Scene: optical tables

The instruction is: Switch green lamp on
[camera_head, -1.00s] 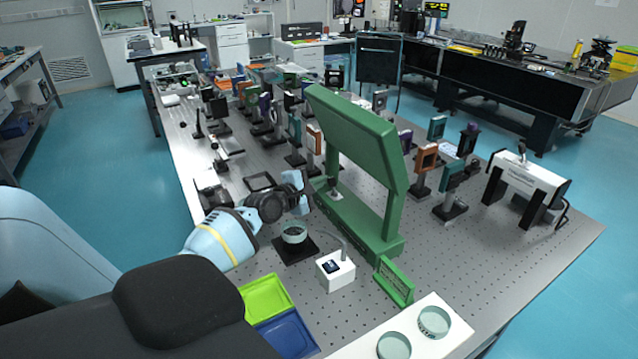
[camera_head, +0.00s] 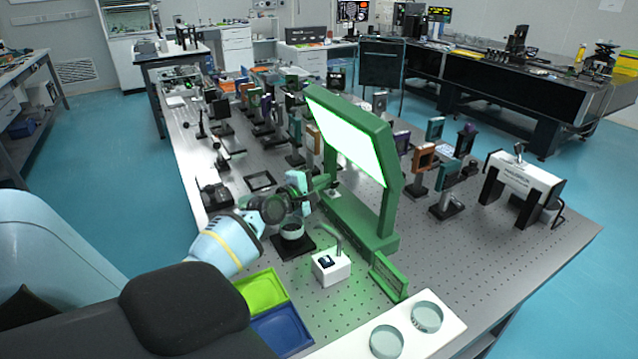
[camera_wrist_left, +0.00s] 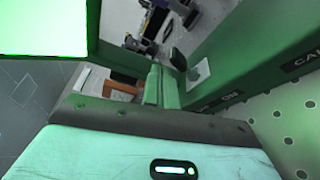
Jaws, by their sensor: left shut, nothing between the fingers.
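The green lamp (camera_head: 378,226) stands upright on the optical table, and its panel (camera_head: 345,140) glows bright white. In the left wrist view the glowing panel (camera_wrist_left: 40,30) fills the upper left. A toggle switch with a dark lever on a pale plate (camera_wrist_left: 198,73) sits on the lamp's green body, near an "ON" label. My left gripper (camera_head: 328,189) is shut and empty beside the switch; its fingers (camera_wrist_left: 161,85) are together just left of the lever. I cannot tell whether they touch it. My right gripper is not in view.
In front of the lamp are a white box (camera_head: 332,268), a round dish on a black base (camera_head: 292,232) and a green frame (camera_head: 389,277). Green and blue trays (camera_head: 282,331) lie at the near edge. Many optical mounts stand behind the lamp.

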